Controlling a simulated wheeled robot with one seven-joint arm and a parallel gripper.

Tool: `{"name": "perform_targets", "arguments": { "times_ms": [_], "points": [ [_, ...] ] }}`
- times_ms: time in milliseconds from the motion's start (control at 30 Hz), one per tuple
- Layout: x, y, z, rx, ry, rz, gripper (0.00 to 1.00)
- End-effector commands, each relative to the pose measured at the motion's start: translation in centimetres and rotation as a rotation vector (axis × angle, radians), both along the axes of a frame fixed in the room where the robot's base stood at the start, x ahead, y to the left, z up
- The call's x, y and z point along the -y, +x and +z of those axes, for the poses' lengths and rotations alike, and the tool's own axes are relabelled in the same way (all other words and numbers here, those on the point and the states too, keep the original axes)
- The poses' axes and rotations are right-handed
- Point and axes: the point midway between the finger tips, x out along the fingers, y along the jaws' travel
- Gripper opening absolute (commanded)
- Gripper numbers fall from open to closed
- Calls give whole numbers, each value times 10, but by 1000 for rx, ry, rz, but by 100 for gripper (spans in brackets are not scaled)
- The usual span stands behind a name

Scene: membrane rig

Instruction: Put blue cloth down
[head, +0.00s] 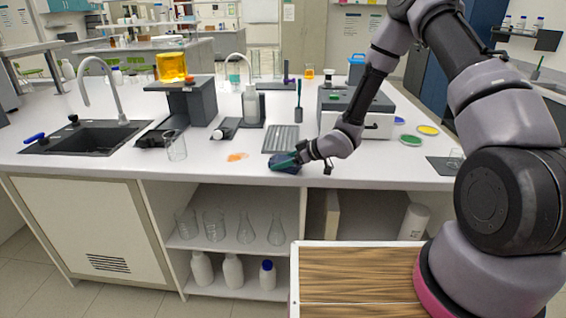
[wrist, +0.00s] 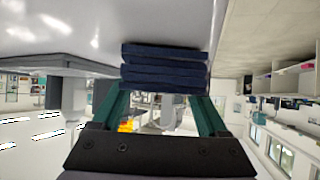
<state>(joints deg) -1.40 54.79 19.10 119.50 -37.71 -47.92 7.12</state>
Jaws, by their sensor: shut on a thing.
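The blue cloth (head: 286,163) is a dark navy folded stack near the front edge of the white bench. In the wrist view the cloth (wrist: 165,68) shows as several layers between the two green fingers. My gripper (head: 290,160) is shut on it and reaches in from the right. In the wrist view my gripper (wrist: 162,95) has a finger at each side of the cloth. The cloth is at or very near the bench top (head: 330,172); I cannot tell whether it touches. An orange spill (head: 237,157) lies on the bench left of the cloth.
A grey ribbed tray (head: 281,139) lies just behind the cloth. A glass beaker (head: 176,146) stands farther left, near the sink (head: 85,137). A grey box device (head: 357,113) stands behind my wrist. Bare bench lies around the spill and along the front edge.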

Motion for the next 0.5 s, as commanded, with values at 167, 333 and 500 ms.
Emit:
{"name": "perform_targets", "arguments": {
  "times_ms": [167,333,500],
  "points": [
    [0,0,-3,-1,1,0,14],
    [0,-1,-4,-2,0,0,100],
    [-1,-2,-4,-3,-1,2,100]
  ]
}}
